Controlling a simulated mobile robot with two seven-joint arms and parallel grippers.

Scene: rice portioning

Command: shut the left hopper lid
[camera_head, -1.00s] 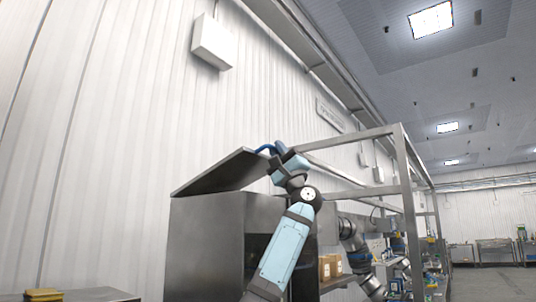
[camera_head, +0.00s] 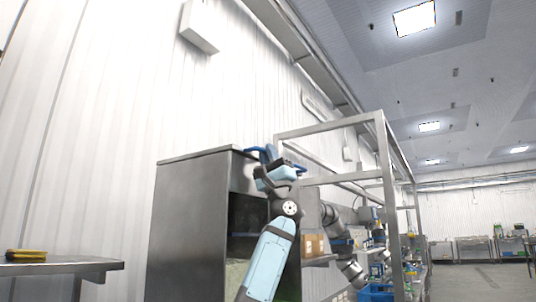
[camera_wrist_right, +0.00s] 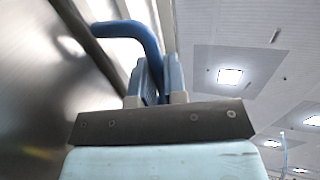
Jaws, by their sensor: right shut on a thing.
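The steel hopper (camera_head: 187,235) stands left of centre in the head view. Its lid (camera_head: 195,155) lies about level along the hopper's top; I cannot tell whether a small gap is left under it. A blue bar handle (camera_head: 254,149) is at the lid's right end. My right gripper (camera_head: 271,158) is shut on this handle. In the right wrist view the blue handle (camera_wrist_right: 135,30) runs into the fingers of my right gripper (camera_wrist_right: 156,80), with the blurred grey lid (camera_wrist_right: 40,100) at left. My left gripper is not in view.
A steel frame (camera_head: 388,190) stands right of my right arm. Behind are cardboard boxes (camera_head: 313,245), a grey jointed arm (camera_head: 335,222) and a blue crate (camera_head: 375,293). A steel table (camera_head: 70,265) with a yellow item (camera_head: 26,255) is at lower left.

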